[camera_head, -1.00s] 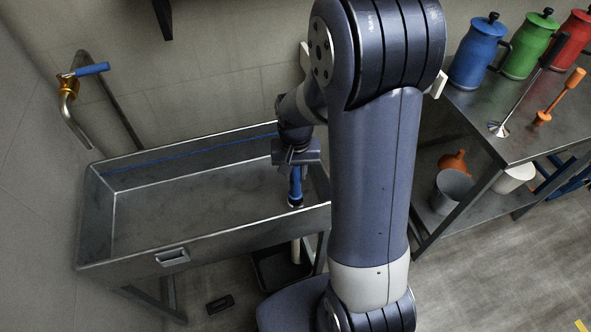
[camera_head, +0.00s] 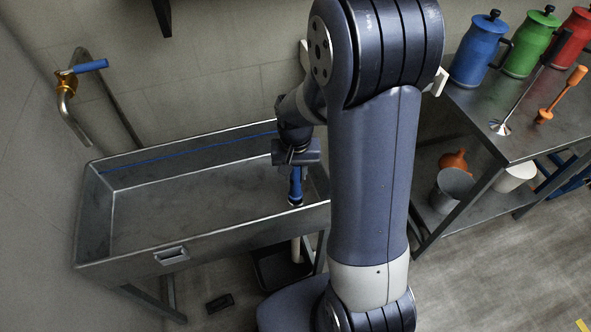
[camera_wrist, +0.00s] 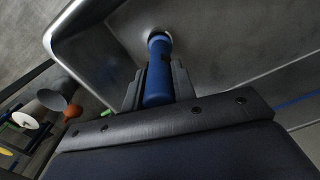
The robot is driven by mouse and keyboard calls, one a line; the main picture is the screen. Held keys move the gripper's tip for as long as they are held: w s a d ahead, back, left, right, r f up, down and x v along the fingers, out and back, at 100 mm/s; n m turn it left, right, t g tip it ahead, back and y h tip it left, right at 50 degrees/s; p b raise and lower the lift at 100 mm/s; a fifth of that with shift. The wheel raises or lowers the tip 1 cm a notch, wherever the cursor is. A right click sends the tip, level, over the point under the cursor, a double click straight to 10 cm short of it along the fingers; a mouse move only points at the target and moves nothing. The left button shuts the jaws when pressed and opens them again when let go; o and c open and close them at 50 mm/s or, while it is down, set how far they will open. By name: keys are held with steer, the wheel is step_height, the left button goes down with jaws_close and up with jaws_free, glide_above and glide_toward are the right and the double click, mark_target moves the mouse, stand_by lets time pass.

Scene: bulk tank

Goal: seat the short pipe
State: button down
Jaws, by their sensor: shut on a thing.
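The short pipe (camera_head: 296,187) is blue with a dark lower end, and it stands nearly upright in the right end of the metal tank (camera_head: 180,247). My gripper (camera_head: 296,170) is shut on its upper part, above the tank floor. In the wrist view the blue pipe (camera_wrist: 158,75) lies between my two fingers (camera_wrist: 155,85). Its far end is at a pale round ring, the drain opening (camera_wrist: 152,36), in the tank floor. I cannot tell whether the pipe end is inside the opening or just over it.
A tap with a blue lever (camera_head: 90,66) is over the tank's left end. At right, a metal table (camera_head: 510,140) holds blue, green and red jugs and an orange-handled tool (camera_head: 563,95). A grey bucket (camera_head: 452,190) is on its lower shelf. The tank's middle is clear.

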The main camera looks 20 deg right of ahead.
steer(key=shift+f+b, duration=0.8)
steer(key=shift+f, duration=0.3)
steer(key=c, duration=1.1)
jaws_free()
steer(key=shift+r, duration=0.15)
step_height(320, 180, up, 11)
steer(key=shift+f+p, duration=0.15)
steer(key=shift+p, duration=0.65)
step_height(320, 180, down, 10)
steer(key=shift+f+b, duration=0.1)
steer(key=shift+b, duration=0.3)
steer(key=shift+r, duration=0.25)
